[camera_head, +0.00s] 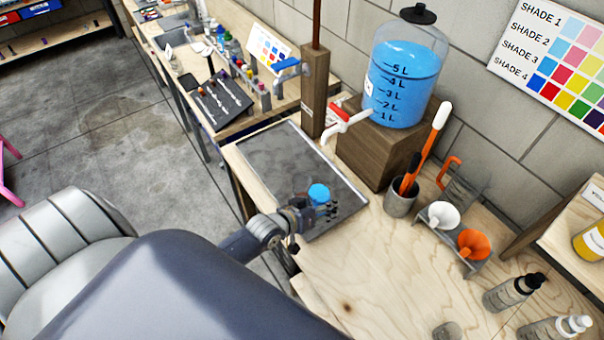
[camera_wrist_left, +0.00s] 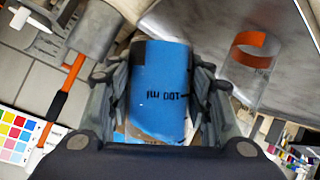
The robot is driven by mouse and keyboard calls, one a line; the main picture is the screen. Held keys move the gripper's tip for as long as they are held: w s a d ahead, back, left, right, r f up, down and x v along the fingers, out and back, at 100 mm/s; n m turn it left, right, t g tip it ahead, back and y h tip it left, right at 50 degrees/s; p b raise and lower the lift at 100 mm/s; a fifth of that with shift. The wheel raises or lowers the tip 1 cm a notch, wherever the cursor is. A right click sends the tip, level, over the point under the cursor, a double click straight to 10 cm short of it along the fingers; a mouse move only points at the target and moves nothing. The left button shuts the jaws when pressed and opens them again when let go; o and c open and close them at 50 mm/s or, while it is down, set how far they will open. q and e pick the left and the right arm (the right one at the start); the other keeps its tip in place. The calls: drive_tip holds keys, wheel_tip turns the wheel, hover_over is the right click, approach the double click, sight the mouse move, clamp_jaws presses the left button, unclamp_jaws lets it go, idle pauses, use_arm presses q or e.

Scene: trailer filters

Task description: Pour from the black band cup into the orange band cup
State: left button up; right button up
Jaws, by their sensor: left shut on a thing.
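My left gripper (camera_head: 318,207) is shut on a clear cup with blue liquid (camera_head: 318,193), over the near end of the metal tray. My right gripper is not in view.
The metal tray (camera_head: 285,160) is otherwise bare. A blue-filled dispenser (camera_head: 405,85) stands on a wooden block behind it. To the right are a metal pot of orange-handled tools (camera_head: 400,203), funnels (camera_head: 472,243) and bottles (camera_head: 513,292).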

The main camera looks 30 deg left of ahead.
sight(328, 188)
use_arm(q)
drive_tip(key=shift+w+a+r+b, duration=0.1)
drive_tip(key=shift+a+r+b, duration=0.1)
drive_tip(key=shift+b, duration=0.1)
idle(0.5)
drive_tip(key=shift+a+r+n+h+p, duration=0.2)
drive_tip(key=shift+r+n+h+p, duration=0.15)
drive_tip(key=shift+r, duration=0.5)
drive_tip(key=shift+w+a+r, duration=0.1)
drive_tip(key=shift+r, duration=0.55)
drive_tip(key=shift+r+p, duration=0.35)
drive_tip(key=shift+a+r+n+h, duration=0.2)
drive_tip(key=shift+r+n+h, duration=0.15)
drive_tip(key=shift+r, duration=0.55)
drive_tip(key=shift+r+n+g+h, duration=0.2)
drive_tip(key=shift+n+g+h, duration=0.1)
drive_tip(key=shift+r, duration=0.2)
idle(0.9)
drive_tip(key=shift+f+n+h+b, duration=0.3)
drive_tip(key=shift+n+h+b, duration=0.4)
drive_tip(key=shift+b, duration=1.45)
drive_tip(key=shift+f+b, duration=0.35)
drive_tip(key=shift+b, duration=0.65)
